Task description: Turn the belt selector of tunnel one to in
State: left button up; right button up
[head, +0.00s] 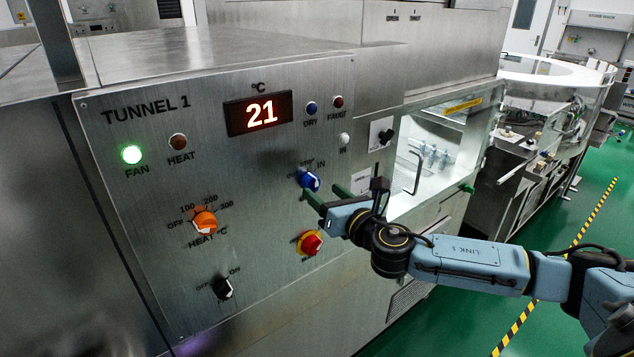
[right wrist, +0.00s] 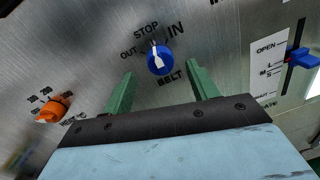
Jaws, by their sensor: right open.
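The belt selector is a blue knob (head: 310,181) on the steel TUNNEL 1 panel (head: 250,165), below the temperature display. In the right wrist view the knob (right wrist: 160,63) has a white pointer directed up toward STOP, with OUT to its left and IN to its upper right. BELT is printed below it. My right gripper (head: 323,193) is just in front of the panel by the knob. Its green fingers (right wrist: 161,75) are open and apart, one to each side of and slightly below the knob, holding nothing. My left gripper is not in view.
A red button on a yellow base (head: 311,243) is below the selector. An orange heat knob (head: 204,222) and a black switch (head: 222,288) are to the left. A gate scale with a blue lever (right wrist: 302,59) is to the right in the wrist view.

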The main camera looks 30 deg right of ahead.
aim_at(316, 186)
jog(key=shift+w+p, duration=0.3)
jog(key=shift+w, duration=1.6)
jog(key=c, duration=1)
